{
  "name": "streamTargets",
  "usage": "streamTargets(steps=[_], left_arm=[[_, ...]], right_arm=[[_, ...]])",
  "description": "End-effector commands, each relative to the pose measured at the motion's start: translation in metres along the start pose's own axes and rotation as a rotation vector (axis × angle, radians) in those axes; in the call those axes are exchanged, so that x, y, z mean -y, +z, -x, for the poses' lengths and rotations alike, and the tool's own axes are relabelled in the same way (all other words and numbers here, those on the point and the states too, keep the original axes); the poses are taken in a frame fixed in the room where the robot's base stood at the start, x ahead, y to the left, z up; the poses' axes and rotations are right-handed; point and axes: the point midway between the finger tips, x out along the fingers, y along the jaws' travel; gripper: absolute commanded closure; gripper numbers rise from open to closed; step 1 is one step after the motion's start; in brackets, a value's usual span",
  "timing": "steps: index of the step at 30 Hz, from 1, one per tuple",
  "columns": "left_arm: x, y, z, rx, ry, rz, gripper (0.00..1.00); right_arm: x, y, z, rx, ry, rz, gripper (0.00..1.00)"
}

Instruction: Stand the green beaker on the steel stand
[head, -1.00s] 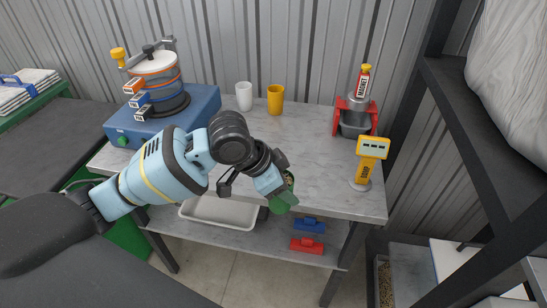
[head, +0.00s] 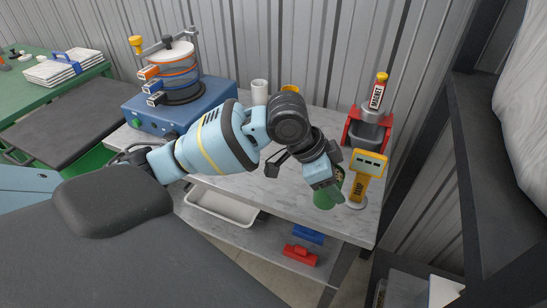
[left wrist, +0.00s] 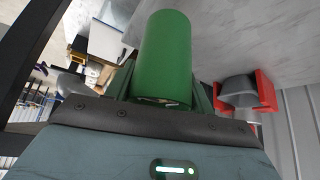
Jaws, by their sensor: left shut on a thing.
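My left gripper (head: 322,176) is shut on the green beaker (head: 326,194) near the table's front right. The beaker also fills the top middle of the left wrist view (left wrist: 166,52), between the fingers. In the head view it is tilted, and its far side is hidden by the gripper. Just right of it, a yellow post (head: 362,172) with a display head stands on a round steel-coloured base (head: 357,203). I cannot tell whether this base is the steel stand. My right gripper is not in view.
A red frame with a grey vessel (head: 368,130) stands behind the post. A white cup (head: 260,92) and a partly hidden yellow cup (head: 290,88) stand at the back. A blue machine (head: 180,105) is at the left.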

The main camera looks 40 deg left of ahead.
Motion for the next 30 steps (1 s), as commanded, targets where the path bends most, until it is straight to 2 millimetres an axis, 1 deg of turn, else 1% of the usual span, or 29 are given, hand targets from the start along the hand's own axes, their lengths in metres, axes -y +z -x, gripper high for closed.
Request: streamTargets(steps=[4, 7, 13, 18, 22, 26, 30], left_arm=[[0.004, 0.002, 0.001, 0.000, -0.002, 0.002, 0.76], [0.018, 0.008, 0.003, 0.001, -0.003, 0.005, 0.76], [0.058, 0.028, 0.010, 0.001, -0.004, 0.006, 0.76], [0.093, 0.045, 0.017, 0.001, -0.003, 0.007, 0.76], [0.116, 0.055, 0.021, 0.000, -0.002, 0.005, 0.76], [0.131, 0.062, 0.024, -0.001, -0.002, 0.003, 0.76], [0.136, 0.065, 0.025, -0.001, -0.001, 0.000, 0.76]], right_arm=[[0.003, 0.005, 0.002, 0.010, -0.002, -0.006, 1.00], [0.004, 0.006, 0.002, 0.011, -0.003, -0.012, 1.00], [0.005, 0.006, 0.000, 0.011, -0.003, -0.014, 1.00], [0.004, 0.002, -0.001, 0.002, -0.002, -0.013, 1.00], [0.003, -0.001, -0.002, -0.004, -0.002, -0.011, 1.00], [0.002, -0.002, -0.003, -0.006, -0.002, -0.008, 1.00], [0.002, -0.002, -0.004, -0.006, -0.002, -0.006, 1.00]])
